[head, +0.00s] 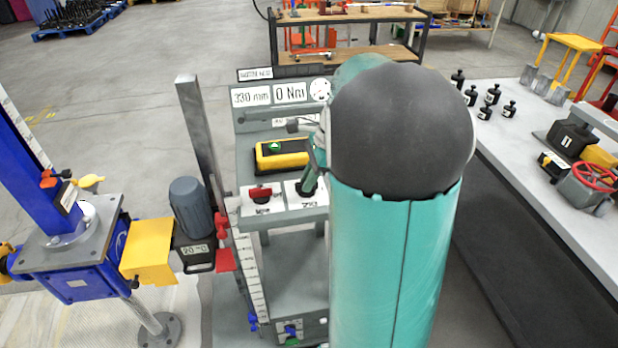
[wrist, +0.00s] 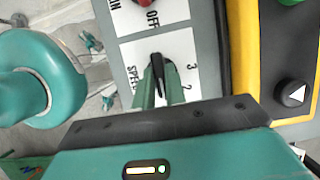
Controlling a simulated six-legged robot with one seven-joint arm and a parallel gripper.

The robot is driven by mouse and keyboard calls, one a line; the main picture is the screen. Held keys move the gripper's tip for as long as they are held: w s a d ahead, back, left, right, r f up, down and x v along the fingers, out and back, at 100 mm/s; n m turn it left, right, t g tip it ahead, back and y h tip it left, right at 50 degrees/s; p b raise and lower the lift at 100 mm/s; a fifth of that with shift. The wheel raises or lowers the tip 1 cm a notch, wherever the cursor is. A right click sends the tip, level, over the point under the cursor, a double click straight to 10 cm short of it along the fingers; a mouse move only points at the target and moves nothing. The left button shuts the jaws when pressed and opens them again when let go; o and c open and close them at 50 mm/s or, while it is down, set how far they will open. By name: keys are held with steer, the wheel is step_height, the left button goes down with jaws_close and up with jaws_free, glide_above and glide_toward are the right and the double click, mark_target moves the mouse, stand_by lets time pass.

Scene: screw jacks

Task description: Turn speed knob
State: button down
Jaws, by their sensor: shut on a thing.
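The speed knob (wrist: 157,66) is a black pointer knob on a white plate (wrist: 130,50) marked SPEED, with the numbers 3 and 2 beside it in the wrist view. My gripper (wrist: 158,88) has its green fingers shut on the knob, one on each side. In the head view the white speed plate (head: 293,201) shows at the right of the grey control panel, and my gripper (head: 309,185) reaches down onto it. My arm hides part of the panel there. The knob's lower part is hidden by the fingers.
A red main switch (head: 261,192) sits left of the speed plate. A yellow box with a green button (head: 281,154) lies behind it. A grey upright post (head: 200,140) and a blue screw jack (head: 70,260) stand left. A white table (head: 540,160) stands right.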

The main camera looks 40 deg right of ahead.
steer(key=shift+n, duration=0.4)
steer(key=n, duration=0.1)
steer(key=n+g, duration=0.1)
steer(key=n, duration=0.1)
steer(key=shift+w+n+g+y, duration=0.15)
steer(key=shift+n+g+y, duration=0.15)
steer(key=n+g, duration=0.1)
steer(key=n, duration=0.3)
steer(key=shift+w+n+g, duration=0.1)
steer(key=shift+n+g, duration=0.2)
steer(key=shift+g, duration=0.1)
steer(key=n+g+h, duration=0.1)
steer(key=n, duration=0.3)
steer(key=shift+w, duration=0.1)
steer(key=n, duration=0.2)
steer(key=n+g+h, duration=0.1)
steer(key=n, duration=0.1)
steer(key=shift+a+n+g+h, duration=0.15)
steer(key=shift+n+g+h, duration=0.15)
steer(key=shift+n, duration=0.1)
steer(key=c, duration=1.4)
jaws_free()
steer(key=shift+c, duration=0.2)
